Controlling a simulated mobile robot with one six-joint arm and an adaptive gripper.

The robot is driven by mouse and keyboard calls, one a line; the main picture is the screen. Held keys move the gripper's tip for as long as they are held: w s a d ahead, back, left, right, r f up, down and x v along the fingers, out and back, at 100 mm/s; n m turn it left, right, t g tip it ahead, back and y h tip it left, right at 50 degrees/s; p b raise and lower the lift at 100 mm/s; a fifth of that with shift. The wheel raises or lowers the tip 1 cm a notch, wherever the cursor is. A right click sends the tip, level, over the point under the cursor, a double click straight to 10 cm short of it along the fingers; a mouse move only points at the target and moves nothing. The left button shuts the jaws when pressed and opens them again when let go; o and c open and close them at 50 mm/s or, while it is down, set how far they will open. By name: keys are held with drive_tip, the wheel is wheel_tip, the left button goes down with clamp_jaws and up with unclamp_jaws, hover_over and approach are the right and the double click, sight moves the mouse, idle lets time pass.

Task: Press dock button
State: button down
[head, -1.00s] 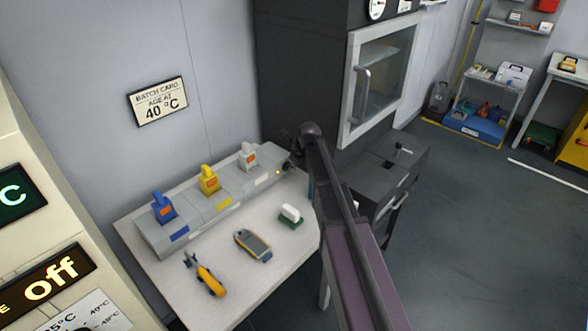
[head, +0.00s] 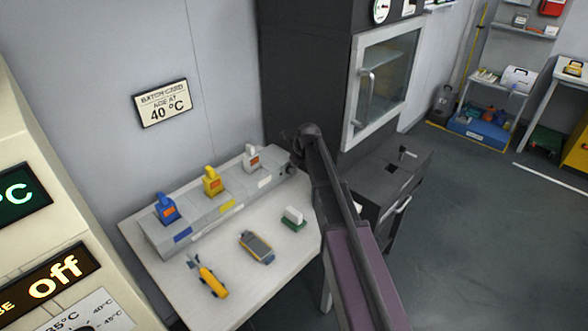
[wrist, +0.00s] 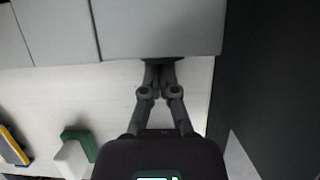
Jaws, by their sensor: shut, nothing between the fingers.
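The grey dock (head: 205,221) lies along the back of the white table and holds a blue, a yellow and a white pack. Its grey front also fills the top of the wrist view (wrist: 160,28). My gripper (wrist: 160,68) is shut and empty, with its fingertips at the dock's front edge, near its right end. I cannot tell whether they touch it. In the head view my gripper (head: 291,169) is small and partly hidden by my arm at the dock's right end. I cannot make out the button; the fingertips may cover it.
On the table (head: 185,269) lie a yellow tool (head: 211,281), a grey-yellow handheld device (head: 257,246) and a white block on a green base (head: 292,217). A dark cabinet (head: 310,65) stands close on the right. Open floor (head: 480,220) lies further right.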

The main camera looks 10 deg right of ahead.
drive_tip(key=shift+w+a+r, duration=0.15)
drive_tip(key=shift+w, duration=0.1)
drive_tip(key=p+v, duration=0.2)
drive_tip(key=shift+r+p, duration=0.1)
drive_tip(key=shift+p, duration=0.2)
drive_tip(key=p+v, duration=0.7)
drive_tip(key=shift+s+d+r, duration=0.25)
drive_tip(key=shift+s, duration=0.1)
